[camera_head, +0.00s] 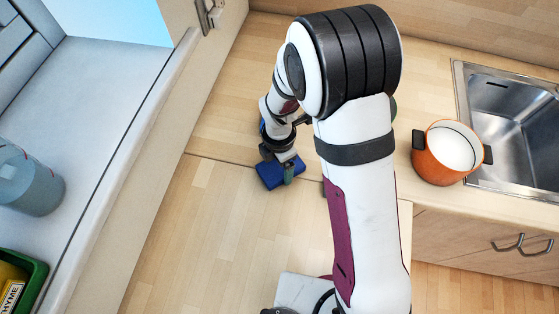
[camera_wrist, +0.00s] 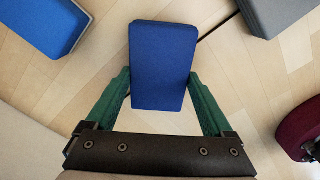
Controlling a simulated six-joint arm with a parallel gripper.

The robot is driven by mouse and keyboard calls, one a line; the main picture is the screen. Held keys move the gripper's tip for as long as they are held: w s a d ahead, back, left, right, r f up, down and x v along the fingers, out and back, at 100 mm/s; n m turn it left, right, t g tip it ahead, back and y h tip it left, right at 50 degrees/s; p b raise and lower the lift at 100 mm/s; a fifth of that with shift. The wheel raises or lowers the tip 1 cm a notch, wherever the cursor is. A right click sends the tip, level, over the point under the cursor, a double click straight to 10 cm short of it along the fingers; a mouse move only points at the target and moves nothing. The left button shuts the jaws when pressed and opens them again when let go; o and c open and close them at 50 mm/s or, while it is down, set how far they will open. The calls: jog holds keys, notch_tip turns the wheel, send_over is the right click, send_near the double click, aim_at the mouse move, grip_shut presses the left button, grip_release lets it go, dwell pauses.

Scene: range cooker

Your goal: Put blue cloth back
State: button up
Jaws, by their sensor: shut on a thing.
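The blue cloth (camera_wrist: 163,62) is a thick folded block between the green fingers of my gripper (camera_wrist: 159,88) in the wrist view. My gripper is shut on its near part, with one finger along each side. In the head view the cloth (camera_head: 271,174) shows below my wrist, over the pale wood surface by a seam. Whether it touches the wood or hangs just above it, I cannot tell. My arm hides part of the area around it.
In the wrist view, a second blue block (camera_wrist: 42,24) with a pale edge lies upper left and a grey block (camera_wrist: 277,14) upper right. In the head view, an orange pot (camera_head: 437,164) stands beside the sink (camera_head: 515,125). A bottle (camera_head: 28,180) stands on the left ledge.

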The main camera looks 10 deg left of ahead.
aim_at(279, 167)
jog(key=shift+f, duration=0.25)
jog(key=o, duration=0.9)
notch_tip(279, 167, up, 12)
jog(key=s+d+r+m, duration=0.3)
jog(key=s+d+m, duration=0.2)
jog(key=m, duration=0.6)
jog(key=s+d+r+m+y, duration=0.1)
jog(key=s+d+r+m, duration=0.2)
jog(key=m, duration=0.7)
jog(key=s+d+r+m, duration=0.2)
jog(key=s+d+m, duration=0.4)
jog(key=s+m, duration=0.3)
jog(key=shift+s+d+r+m+y, duration=0.15)
jog(key=shift+d+r+m+y, duration=0.05)
jog(key=shift+m, duration=0.45)
jog(key=shift+s+d+r+m+y, duration=0.1)
jog(key=shift+d+r+m+y, duration=0.1)
jog(key=shift+m, duration=0.45)
